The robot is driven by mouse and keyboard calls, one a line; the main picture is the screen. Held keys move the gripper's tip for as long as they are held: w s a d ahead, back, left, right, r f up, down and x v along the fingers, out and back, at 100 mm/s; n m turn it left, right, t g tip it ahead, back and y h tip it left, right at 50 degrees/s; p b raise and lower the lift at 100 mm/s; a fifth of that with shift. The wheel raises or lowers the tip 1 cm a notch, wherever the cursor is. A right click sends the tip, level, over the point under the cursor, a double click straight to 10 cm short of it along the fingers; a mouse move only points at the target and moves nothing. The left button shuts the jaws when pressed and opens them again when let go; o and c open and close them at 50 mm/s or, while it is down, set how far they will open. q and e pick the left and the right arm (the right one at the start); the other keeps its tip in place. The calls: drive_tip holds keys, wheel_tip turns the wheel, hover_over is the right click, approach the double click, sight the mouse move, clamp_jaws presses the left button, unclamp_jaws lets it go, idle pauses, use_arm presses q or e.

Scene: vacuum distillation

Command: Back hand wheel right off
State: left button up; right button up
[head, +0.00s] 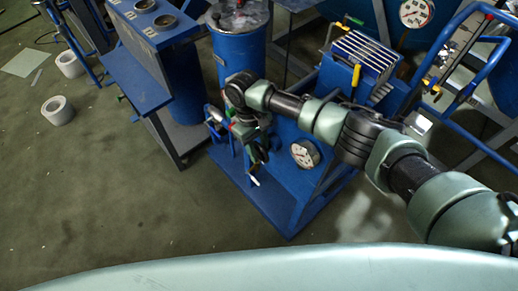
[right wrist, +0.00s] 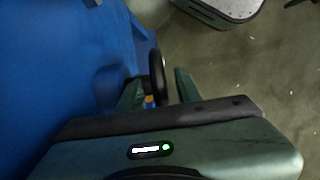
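The black hand wheel (right wrist: 157,74) shows nearly edge-on in the right wrist view, beside a blue surface. My right gripper (right wrist: 158,92) has its two fingers apart, one on each side of the wheel. A gap shows between the wheel and the right finger; whether the left finger touches it is unclear. A small orange-yellow part (right wrist: 149,101) sits low between the fingers. In the head view my right gripper (head: 256,172) points down beside the blue equipment frame (head: 285,190), and I cannot make out the wheel there. My left gripper is not in view.
A blue tank (head: 238,50) stands behind my right arm. The floor at the front left is clear.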

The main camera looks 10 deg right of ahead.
drive_tip(key=shift+r, duration=0.1)
drive_tip(key=v, duration=0.7)
drive_tip(key=shift+w+r, duration=0.15)
drive_tip(key=shift+r, duration=0.15)
drive_tip(key=shift+a, duration=0.15)
